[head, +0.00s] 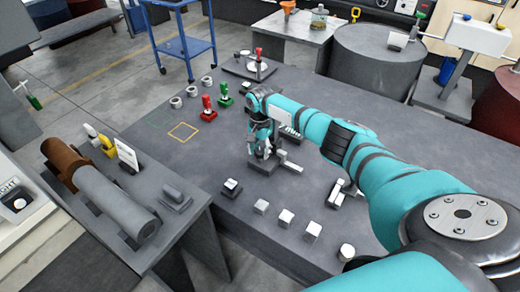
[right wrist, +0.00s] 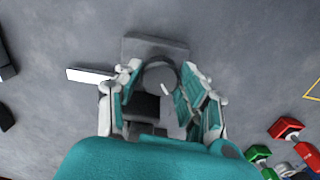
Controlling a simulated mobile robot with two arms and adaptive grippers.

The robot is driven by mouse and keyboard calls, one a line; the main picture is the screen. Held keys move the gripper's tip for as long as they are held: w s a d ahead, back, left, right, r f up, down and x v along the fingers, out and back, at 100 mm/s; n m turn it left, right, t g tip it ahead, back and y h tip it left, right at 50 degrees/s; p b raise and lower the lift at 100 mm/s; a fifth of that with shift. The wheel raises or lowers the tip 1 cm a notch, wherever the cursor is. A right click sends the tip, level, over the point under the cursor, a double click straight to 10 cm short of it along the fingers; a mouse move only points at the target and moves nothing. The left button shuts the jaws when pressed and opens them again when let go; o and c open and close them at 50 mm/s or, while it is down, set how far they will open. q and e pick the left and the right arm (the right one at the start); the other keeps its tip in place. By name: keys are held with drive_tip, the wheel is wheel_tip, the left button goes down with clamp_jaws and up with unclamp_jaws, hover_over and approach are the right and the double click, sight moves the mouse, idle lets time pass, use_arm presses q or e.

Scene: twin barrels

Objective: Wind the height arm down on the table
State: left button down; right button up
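My right gripper (head: 262,152) points down over the table (head: 225,150) in the head view. Its fingers (right wrist: 161,80) stand on both sides of a round dark grey part in the right wrist view. This part (right wrist: 161,74) seems to belong to a small device with a flat grey base (right wrist: 155,46), probably the height arm. Whether the fingers touch the round part cannot be told. In the head view the gripper hides most of the device, and a grey piece (head: 289,165) shows beside it. My left gripper is not in view.
Red (head: 207,106) and green (head: 224,96) handled pieces stand behind, beside a yellow square outline (head: 183,132). Several pale blocks (head: 286,217) line the front. A white card (right wrist: 90,75) lies left of the gripper in the wrist view. A barrel (head: 115,202) lies on the left bench.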

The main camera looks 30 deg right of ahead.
sight(260, 151)
drive_tip(key=c, duration=0.4)
drive_tip(key=shift+n+p, duration=0.6)
drive_tip(key=shift+n, duration=2.3)
drive_tip(key=o, duration=1.2)
wheel_tip(260, 151, up, 12)
drive_tip(key=shift+r, duration=0.1)
